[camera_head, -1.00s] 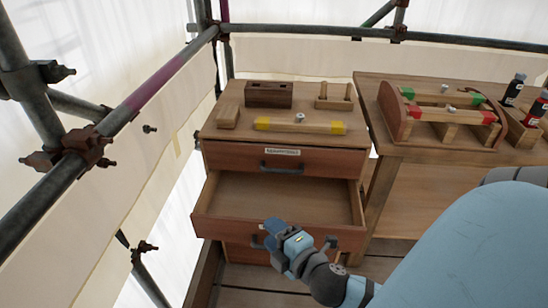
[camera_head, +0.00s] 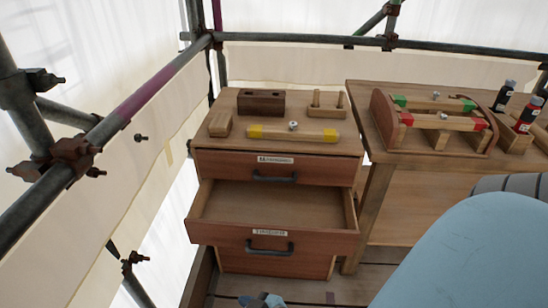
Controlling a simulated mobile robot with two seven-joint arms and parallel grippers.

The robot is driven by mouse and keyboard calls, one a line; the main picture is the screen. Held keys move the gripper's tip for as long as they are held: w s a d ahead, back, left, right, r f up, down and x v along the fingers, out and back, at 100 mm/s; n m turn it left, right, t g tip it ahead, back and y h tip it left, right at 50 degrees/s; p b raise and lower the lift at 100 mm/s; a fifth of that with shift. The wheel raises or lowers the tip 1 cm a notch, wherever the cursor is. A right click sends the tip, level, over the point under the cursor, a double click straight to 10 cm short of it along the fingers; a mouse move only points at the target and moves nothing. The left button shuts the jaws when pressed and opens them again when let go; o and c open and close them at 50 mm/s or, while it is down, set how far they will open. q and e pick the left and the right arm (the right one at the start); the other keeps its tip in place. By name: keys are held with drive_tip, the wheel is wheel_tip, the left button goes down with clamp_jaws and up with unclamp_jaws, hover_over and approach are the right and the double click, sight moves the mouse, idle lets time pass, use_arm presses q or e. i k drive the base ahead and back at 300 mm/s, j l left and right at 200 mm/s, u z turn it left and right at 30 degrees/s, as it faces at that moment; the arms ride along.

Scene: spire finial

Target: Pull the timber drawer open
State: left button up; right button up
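The timber drawer (camera_head: 222,231) is the lower labelled drawer of a wooden chest (camera_head: 203,167). It stands pulled out, and its inside looks empty. Its front carries a white label and a dark bar handle (camera_head: 269,248). The drawer above it (camera_head: 228,170) is closed and has its own label and handle. A blue and grey part of one gripper (camera_head: 262,300) shows at the bottom edge, below and apart from the drawer handle. Its fingers are mostly cut off by the frame. My other gripper is out of view.
On the chest top lie a yellow-ended bar (camera_head: 290,133), a dark block (camera_head: 261,102), a light block and a pegged stand. A bench (camera_head: 365,110) at right holds a wooden rack with red and green-ended bars, and bottles. Scaffold tubes (camera_head: 120,115) run along the left.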

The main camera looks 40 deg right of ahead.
sight(264, 218)
drive_tip(key=k+l, duration=0.55)
drive_tip(key=l, duration=0.15)
drive_tip(key=k+l, duration=0.2)
drive_tip(key=k+l+u, duration=0.1)
drive_tip(key=k, duration=0.3)
